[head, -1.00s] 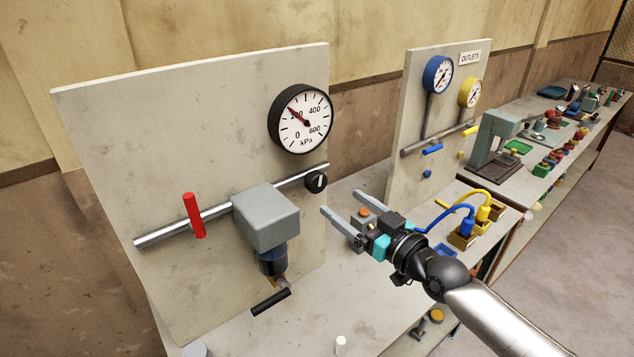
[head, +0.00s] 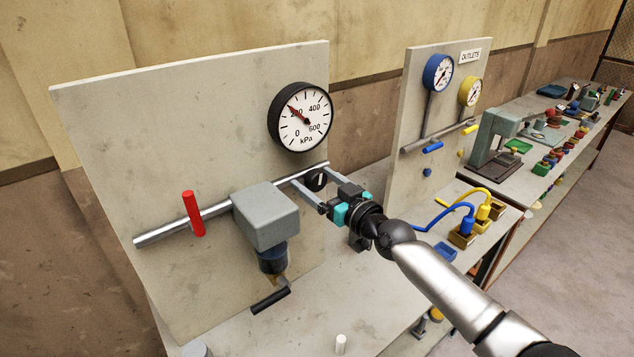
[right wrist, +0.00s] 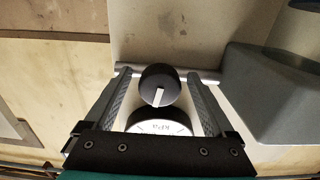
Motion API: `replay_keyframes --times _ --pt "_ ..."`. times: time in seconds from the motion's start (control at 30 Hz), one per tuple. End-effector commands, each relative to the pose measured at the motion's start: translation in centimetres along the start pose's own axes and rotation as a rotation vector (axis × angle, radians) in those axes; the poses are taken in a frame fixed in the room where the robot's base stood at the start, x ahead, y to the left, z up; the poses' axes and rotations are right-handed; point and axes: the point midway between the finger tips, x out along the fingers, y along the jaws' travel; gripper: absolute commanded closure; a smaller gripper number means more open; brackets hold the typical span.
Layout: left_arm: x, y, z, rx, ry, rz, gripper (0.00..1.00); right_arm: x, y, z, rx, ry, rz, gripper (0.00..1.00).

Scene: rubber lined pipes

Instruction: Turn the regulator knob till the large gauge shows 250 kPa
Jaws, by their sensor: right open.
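The black regulator knob (head: 316,180) with a white pointer mark sits at the right end of the metal pipe on the near panel. The large gauge (head: 300,117) above it has a white face and a black rim; its red needle points up-left, close over the 200 mark, whose print it partly covers. My right gripper (head: 311,188) is open, with its fingers on either side of the knob. In the right wrist view the knob (right wrist: 160,85) lies between the two open fingers (right wrist: 160,95), with gaps on both sides. My left gripper is not in view.
A grey box (head: 265,216) and a red lever (head: 193,213) are on the pipe left of the knob. The outlets panel (head: 405,180) with blue and yellow gauges stands to the right. Blue and yellow hoses (head: 470,207) lie near its base. The bench front is mostly clear.

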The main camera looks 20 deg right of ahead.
Motion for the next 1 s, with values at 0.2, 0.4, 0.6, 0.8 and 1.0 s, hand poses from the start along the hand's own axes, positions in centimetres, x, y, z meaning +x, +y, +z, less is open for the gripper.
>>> replay_keyframes --times 0.2,0.4,0.6,0.8,1.0 --pt "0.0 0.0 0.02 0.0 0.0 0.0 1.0 -0.01 -0.02 0.0 0.0 0.0 0.0 0.14" --pt "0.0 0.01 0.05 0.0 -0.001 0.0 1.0 -0.02 -0.01 0.0 0.001 0.0 0.0 0.37" --pt "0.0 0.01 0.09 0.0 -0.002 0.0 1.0 -0.03 0.0 0.0 0.0 0.0 0.0 0.59" --pt "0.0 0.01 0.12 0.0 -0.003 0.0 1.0 -0.04 0.0 0.01 0.0 0.0 0.0 0.82" --pt "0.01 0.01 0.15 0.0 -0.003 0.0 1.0 -0.04 0.0 0.01 0.002 0.0 0.0 0.97"
